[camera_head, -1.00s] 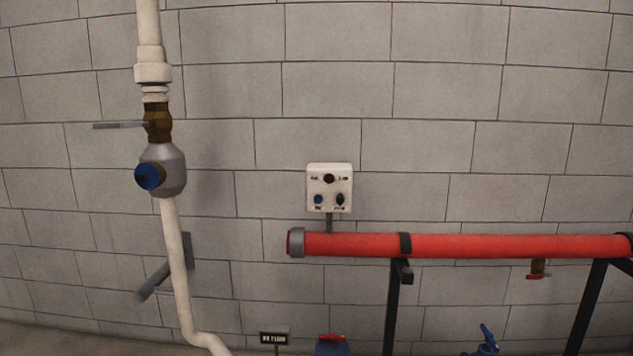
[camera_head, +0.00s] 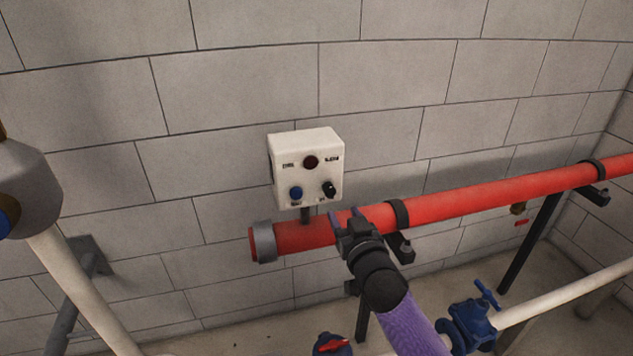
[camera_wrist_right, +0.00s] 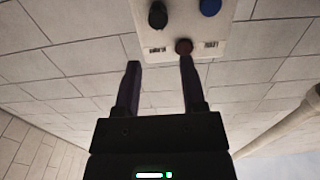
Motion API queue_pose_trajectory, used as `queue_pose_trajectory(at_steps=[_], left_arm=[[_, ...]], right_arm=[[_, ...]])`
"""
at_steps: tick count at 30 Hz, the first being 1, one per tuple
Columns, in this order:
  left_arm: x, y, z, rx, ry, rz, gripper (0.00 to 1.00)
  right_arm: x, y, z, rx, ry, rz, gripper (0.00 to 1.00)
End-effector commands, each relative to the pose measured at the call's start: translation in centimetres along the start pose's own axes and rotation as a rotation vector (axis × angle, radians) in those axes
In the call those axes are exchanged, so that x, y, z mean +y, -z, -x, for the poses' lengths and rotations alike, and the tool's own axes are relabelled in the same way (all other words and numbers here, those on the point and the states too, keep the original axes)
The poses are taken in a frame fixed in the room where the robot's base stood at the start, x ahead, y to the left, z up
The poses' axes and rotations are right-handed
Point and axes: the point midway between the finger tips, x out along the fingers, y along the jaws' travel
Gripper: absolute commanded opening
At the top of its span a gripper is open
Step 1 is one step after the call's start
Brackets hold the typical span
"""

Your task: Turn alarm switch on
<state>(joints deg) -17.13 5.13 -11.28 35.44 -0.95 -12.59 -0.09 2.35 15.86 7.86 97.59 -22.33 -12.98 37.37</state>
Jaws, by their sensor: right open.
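The white alarm box (camera_head: 308,160) is mounted on the block wall. On its face are a dark red round lamp (camera_head: 311,162) at the top, a blue knob (camera_head: 296,193) at lower left and a black switch (camera_head: 329,189) at lower right. My right gripper (camera_head: 345,214) is open and empty, below and right of the box, apart from the switch in the head view. In the right wrist view, upside down, its two purple fingers point toward the box, with the black switch (camera_wrist_right: 157,15) and blue knob (camera_wrist_right: 210,6) beyond the tips. My left gripper is not in view.
A red pipe (camera_head: 470,201) runs along the wall just below the box, behind my right gripper. A blue valve (camera_head: 475,318) on a white pipe stands at lower right. Another white pipe (camera_head: 75,285) stands at left. The wall above the box is clear.

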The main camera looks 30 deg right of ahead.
Motion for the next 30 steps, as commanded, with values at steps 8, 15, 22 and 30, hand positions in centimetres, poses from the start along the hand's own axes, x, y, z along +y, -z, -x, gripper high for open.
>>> queue_pose_trajectory(at_steps=[8,15,22,30], left_arm=[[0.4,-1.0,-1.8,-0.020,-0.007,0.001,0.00],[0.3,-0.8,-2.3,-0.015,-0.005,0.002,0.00],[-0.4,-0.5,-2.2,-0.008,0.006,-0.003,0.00],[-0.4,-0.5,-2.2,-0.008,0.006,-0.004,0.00]], right_arm=[[0.1,-0.3,-6.6,-0.001,-0.002,0.003,0.53],[0.0,-0.3,-8.6,-0.004,0.001,0.001,0.53],[0.0,-0.2,-8.7,-0.004,0.000,0.001,0.51],[0.0,-0.2,-8.7,-0.004,0.000,0.001,0.00]])
